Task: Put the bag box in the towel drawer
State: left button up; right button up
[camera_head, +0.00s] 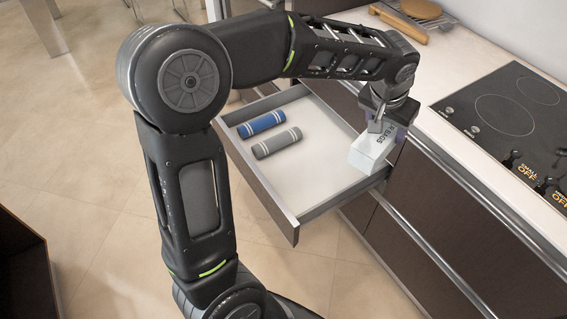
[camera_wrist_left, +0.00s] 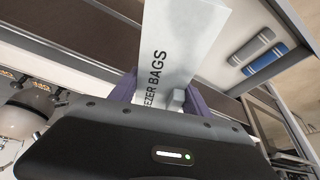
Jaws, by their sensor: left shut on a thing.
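The bag box (camera_head: 373,154) is a white box with dark lettering. In the left wrist view the box (camera_wrist_left: 180,45) reads "freezer bags". My left gripper (camera_head: 385,122) is shut on it, and the box hangs tilted from its fingers (camera_wrist_left: 155,95). In the head view it appears over the right end of the towel drawer (camera_head: 326,168), close to the cabinet front; whether it touches the drawer cannot be told. The drawer is pulled open and holds a rolled blue towel (camera_head: 262,124) and a rolled grey towel (camera_head: 277,143) on its left side. My right gripper is not in view.
The drawer floor right of the towels is bare. The counter (camera_head: 447,75) above has a black cooktop (camera_head: 507,112) at right and a wooden board (camera_head: 400,22) with a rack at the back. A dark open-sided thing (camera_head: 25,270) stands at lower left.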

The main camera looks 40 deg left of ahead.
pick_arm(q)
jog(key=shift+s+a, duration=0.15)
jog(key=shift+s, duration=0.35)
jog(key=shift+w+f, duration=0.1)
jog(key=shift+w, duration=0.05)
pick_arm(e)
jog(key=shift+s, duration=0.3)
